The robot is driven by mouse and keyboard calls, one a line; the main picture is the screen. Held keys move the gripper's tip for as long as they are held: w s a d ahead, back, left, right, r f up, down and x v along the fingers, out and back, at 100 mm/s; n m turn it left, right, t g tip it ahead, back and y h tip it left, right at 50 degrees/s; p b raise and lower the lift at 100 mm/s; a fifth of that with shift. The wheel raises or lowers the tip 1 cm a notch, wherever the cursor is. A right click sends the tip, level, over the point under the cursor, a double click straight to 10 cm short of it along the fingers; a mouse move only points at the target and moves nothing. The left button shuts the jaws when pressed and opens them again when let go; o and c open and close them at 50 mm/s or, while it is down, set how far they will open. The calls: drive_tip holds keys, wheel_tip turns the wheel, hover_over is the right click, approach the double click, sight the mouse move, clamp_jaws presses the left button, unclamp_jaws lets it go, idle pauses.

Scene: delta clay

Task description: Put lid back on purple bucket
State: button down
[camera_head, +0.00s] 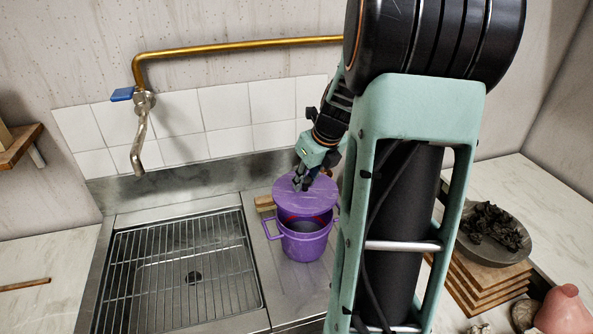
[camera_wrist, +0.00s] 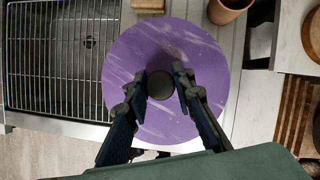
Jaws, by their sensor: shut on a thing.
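The purple bucket (camera_head: 305,245) stands upright on the steel counter right of the sink, a side handle showing on its left. The round purple lid (camera_head: 303,195) is above the bucket's back part, and the dark inside shows below its front edge. Whether the lid touches the rim I cannot tell. My gripper (camera_head: 306,180) is shut on the lid at its top. In the wrist view the lid (camera_wrist: 140,55) fills the middle, my gripper's fingers (camera_wrist: 162,90) are on either side of its dark round knob (camera_wrist: 161,83), and the bucket is hidden beneath.
A sink with a wire rack (camera_head: 180,270) lies to the left, under a tap (camera_head: 140,130). My arm covers the area right of the bucket. A dark bowl (camera_head: 495,235) sits on stacked boards farther right, near a pink vessel (camera_head: 563,312). A brown cup (camera_wrist: 228,10) stands beside the lid.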

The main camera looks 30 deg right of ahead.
sight(308, 192)
drive_tip(key=shift+s+f+b, duration=0.15)
drive_tip(key=shift+f+b, duration=0.65)
wheel_tip(308, 192, down, 3)
drive_tip(key=b, duration=0.2)
drive_tip(key=shift+f+b, duration=0.1)
drive_tip(key=shift+b, duration=0.25)
drive_tip(key=shift+f+b, duration=0.45)
drive_tip(key=shift+f, duration=0.35)
drive_tip(key=shift+r+p, duration=0.1)
drive_tip(key=shift+p, duration=0.3)
drive_tip(key=shift+f, duration=0.2)
idle(1.3)
drive_tip(key=c, duration=1.1)
unclamp_jaws()
drive_tip(key=shift+p, duration=0.3)
